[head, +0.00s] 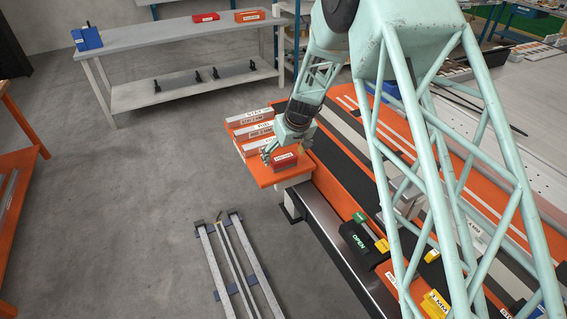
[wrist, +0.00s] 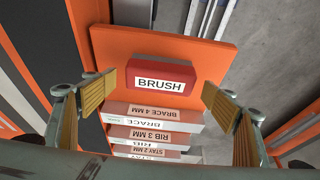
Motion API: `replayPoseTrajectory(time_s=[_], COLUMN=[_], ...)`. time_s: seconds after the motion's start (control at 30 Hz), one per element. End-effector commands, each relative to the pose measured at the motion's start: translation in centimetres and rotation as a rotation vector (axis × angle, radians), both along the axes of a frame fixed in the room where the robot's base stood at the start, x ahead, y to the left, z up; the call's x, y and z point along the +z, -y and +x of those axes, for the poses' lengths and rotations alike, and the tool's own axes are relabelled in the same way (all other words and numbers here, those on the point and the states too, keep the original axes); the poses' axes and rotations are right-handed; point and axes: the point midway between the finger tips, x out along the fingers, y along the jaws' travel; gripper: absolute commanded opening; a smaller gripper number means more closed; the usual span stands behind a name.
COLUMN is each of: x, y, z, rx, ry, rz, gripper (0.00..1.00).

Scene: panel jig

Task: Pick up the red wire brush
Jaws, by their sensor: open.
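The red wire brush (wrist: 160,75) is a red block with a white label reading BRUSH, lying on an orange shelf (wrist: 210,52) in the wrist view. In the head view the brush (head: 284,160) sits near the shelf's front end. My gripper (wrist: 160,89) is open, with one tan-padded finger on each side of the brush and a gap to each end. In the head view my gripper (head: 285,148) points down just over the brush. I cannot tell how high the fingertips are above the shelf. Nothing is between the fingers but the brush.
Several labelled bars, among them BRACE 4 MM (wrist: 154,112) and RIB 3 MM (wrist: 150,134), lie beside the brush on the orange shelf. Open grey floor (head: 140,190) lies to the left.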

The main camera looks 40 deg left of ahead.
Motion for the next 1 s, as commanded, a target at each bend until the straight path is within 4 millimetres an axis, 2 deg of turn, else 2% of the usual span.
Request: replayPoseTrajectory(time_s=[0.2, 0.83, 1.0], x=[-1.4, -1.6, -1.6], y=[-0.5, -0.6, -0.6], z=[0.2, 0.3, 0.3], rx=[0.0, 0.0, 0.0], ry=[0.0, 0.0, 0.0], rz=[-0.001, 0.0, -0.001], gripper=[0.78, 0.78, 0.63])
